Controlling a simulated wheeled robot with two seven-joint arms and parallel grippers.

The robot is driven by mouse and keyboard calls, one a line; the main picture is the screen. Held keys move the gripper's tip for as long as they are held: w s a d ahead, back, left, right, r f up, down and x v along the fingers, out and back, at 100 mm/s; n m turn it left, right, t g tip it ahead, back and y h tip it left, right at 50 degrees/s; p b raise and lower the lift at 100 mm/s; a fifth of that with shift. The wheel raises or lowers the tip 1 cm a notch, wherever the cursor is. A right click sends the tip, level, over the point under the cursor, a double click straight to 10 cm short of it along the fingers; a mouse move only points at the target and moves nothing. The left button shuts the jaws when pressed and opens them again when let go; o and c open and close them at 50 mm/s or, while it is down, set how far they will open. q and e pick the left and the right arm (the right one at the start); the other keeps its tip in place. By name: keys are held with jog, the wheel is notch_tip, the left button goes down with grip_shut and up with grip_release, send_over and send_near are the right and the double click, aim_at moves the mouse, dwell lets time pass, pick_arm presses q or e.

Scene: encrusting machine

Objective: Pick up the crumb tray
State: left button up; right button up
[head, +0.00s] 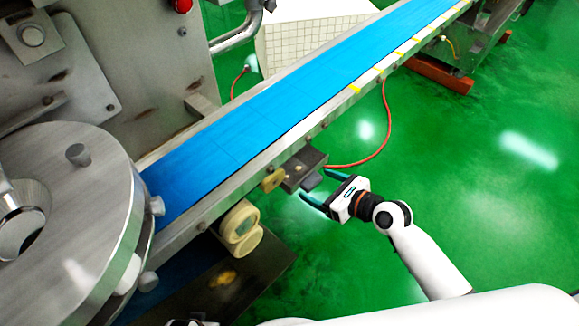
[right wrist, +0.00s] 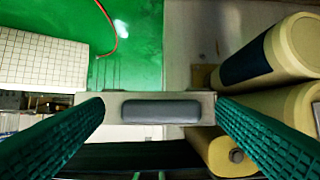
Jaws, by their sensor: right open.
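The crumb tray (head: 300,166) is a small grey metal box under the near side rail of the blue conveyor in the head view. In the right wrist view its pale front (right wrist: 92,98) carries a rounded dark grey handle (right wrist: 160,111). My right gripper (head: 316,185) is open, with its dark green fingers pointing at the tray. In the right wrist view the fingertips stand to either side of the handle, with visible room on both sides. Contact with the tray does not show. My left gripper's jaws do not show in the head view.
The blue conveyor belt (head: 262,102) runs diagonally above the tray. Cream rollers (head: 241,224) sit left of the tray and close to the right finger in the wrist view. A red cable (head: 386,125) hangs behind. Green floor (head: 500,220) to the right is clear.

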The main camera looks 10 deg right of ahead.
jog(key=shift+x, duration=0.8)
jog(key=shift+c, duration=0.6)
jog(key=c, duration=1.1)
jog(key=shift+o, duration=0.2)
jog(key=shift+r, duration=0.1)
